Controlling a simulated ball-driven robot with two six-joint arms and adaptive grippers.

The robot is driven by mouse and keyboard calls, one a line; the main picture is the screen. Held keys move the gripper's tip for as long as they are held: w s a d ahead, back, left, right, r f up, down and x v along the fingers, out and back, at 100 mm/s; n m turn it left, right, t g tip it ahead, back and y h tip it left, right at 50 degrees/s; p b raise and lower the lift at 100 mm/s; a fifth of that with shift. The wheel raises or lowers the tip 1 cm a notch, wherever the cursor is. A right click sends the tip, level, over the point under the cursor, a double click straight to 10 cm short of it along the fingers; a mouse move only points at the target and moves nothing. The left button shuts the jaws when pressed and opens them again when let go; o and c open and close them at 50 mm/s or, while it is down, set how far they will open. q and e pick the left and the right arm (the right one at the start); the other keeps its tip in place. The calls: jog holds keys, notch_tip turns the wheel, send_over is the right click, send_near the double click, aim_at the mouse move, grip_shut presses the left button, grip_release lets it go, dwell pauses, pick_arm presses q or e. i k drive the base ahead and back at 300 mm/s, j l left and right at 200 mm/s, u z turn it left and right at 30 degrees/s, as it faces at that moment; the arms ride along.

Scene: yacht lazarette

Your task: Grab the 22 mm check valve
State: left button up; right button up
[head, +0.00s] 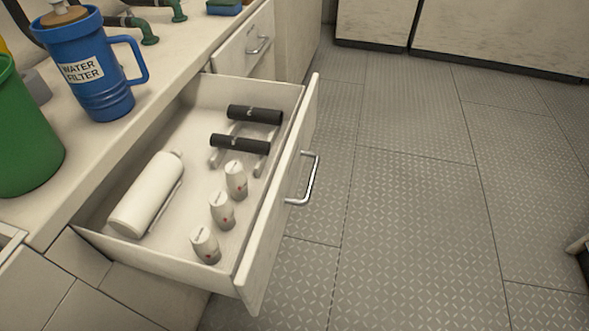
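I cannot pick out a labelled 22 mm check valve in the head view. The open drawer (275,215) holds three small white cylinders with red marks, a near one (205,245), a middle one (222,210) and a far one (236,180). Their print is too small to read. Behind them lie two black-handled things, one nearer (240,144) and one farther (254,115), with pale metal parts. A white bottle-like cylinder (147,195) lies on the drawer's left side.
A blue jug labelled WATER FILTER (100,75), a green container (22,130) and green pipe elbows (142,30) are on the counter (85,150). The drawer's metal handle (306,180) juts over open tread-plate floor (400,200). A partly seen object (579,245) is at the right edge.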

aim_at(205, 245)
jog(key=k+l+u, duration=0.25)
jog(key=k, duration=0.15)
jog(key=k+u, duration=0.4)
jog(key=u, duration=2.35)
jog(key=z, duration=0.4)
jog(key=l+z, duration=0.1)
jog(key=z, duration=0.35)
jog(key=i+z, duration=0.1)
jog(key=z, duration=1.15)
jog(key=i+z, duration=0.1)
jog(key=z, duration=0.3)
